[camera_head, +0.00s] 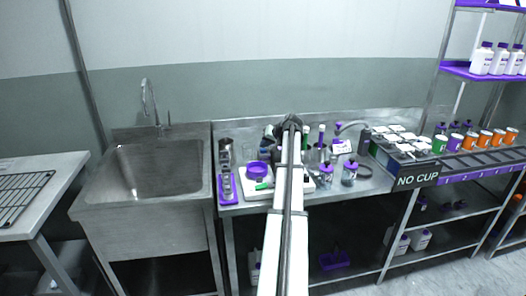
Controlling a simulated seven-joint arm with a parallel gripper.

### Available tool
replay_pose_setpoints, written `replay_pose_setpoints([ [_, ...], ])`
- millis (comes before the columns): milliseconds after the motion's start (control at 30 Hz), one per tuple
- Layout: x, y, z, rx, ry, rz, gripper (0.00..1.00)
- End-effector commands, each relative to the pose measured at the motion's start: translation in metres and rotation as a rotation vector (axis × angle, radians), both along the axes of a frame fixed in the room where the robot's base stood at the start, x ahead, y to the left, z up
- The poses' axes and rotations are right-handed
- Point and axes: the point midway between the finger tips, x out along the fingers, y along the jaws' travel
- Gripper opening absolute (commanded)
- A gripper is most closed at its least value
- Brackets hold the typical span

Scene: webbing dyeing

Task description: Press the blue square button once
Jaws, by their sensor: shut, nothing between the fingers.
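I cannot make out a blue square button in this view; it may be too small or hidden behind my arm. My arm reaches from the bottom middle to the steel bench. My gripper (270,133) is a small dark shape at its far end, over the back of the bench; it is shut and empty. A white flat device (251,190) with a purple round dish (257,170) on it sits on the bench, partly hidden by my arm. I cannot tell whether the gripper touches anything.
Purple-capped bottles (349,173) stand right of my arm, and a purple tray (228,188) lies left of the device. A rack with white lids (400,142) and a "NO CUP" sign (417,178) are farther right. A steel sink (160,170) is at left.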

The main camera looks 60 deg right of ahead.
Motion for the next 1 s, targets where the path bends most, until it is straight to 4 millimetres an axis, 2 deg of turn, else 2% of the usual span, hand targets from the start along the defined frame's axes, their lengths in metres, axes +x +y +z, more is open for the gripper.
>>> replay_pose_setpoints([
  [1000, 0.0, 0.0, -0.0085, 0.001, 0.0, -0.001, 0.0],
])
